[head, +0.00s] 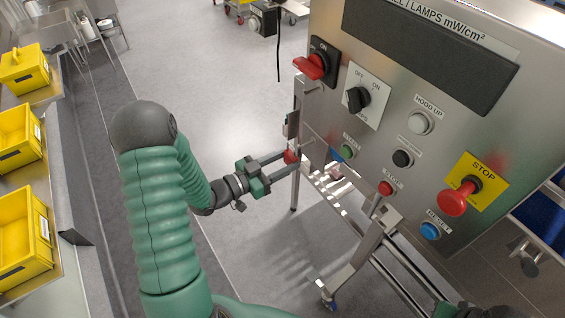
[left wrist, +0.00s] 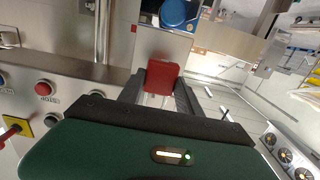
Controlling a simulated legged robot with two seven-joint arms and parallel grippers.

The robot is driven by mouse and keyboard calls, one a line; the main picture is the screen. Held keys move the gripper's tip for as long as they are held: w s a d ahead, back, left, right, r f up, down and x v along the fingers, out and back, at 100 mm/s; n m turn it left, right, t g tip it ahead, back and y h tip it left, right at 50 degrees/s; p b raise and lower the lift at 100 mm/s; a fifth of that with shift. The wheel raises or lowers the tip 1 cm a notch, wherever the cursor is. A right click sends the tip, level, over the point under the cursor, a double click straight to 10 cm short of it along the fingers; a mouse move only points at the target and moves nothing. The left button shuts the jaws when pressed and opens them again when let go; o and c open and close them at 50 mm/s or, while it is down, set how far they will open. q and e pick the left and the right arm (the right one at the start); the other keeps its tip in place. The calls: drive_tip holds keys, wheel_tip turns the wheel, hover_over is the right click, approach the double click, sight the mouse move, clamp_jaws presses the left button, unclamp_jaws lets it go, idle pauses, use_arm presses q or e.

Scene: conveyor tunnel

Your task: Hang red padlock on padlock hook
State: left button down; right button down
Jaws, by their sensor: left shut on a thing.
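The red padlock (head: 289,156) is between the fingertips of my left gripper (head: 292,161), which is shut on it at the left edge of the steel control panel. The left wrist view shows the padlock's red body (left wrist: 162,77) between the dark fingers; its shackle is not clear. Thin metal pegs stick out from the panel's left side, an upper peg (head: 313,89) and a lower peg (head: 308,142) close to the padlock. I cannot tell which is the padlock hook, or whether the padlock touches it. Green and black parts of my right arm show at the bottom right; its fingers are unclear.
The control panel (head: 400,60) carries a red rotary switch (head: 311,66), a black selector (head: 357,98), several push buttons and a red stop button (head: 453,202). Yellow bins (head: 22,232) stand at the left. The floor between is clear.

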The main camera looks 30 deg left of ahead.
sight(286, 159)
use_arm(q)
drive_tip(key=shift+w+d+r, duration=0.1)
drive_tip(key=shift+w+d, duration=0.6)
drive_tip(key=shift+w, duration=0.55)
drive_tip(key=shift+w+a+f, duration=0.2)
drive_tip(key=shift+w+a, duration=0.05)
drive_tip(key=shift+w, duration=0.3)
drive_tip(key=shift+w+d, duration=0.15)
use_arm(e)
drive_tip(key=shift+d+f, duration=0.25)
use_arm(q)
drive_tip(key=shift+d+r, duration=0.1)
drive_tip(key=shift+d, duration=0.05)
use_arm(e)
drive_tip(key=shift+d, duration=0.15)
use_arm(q)
drive_tip(key=shift+d, duration=0.25)
drive_tip(key=shift+f+b, duration=0.8)
drive_tip(key=shift+b, duration=0.05)
use_arm(e)
drive_tip(key=shift+f, duration=0.7)
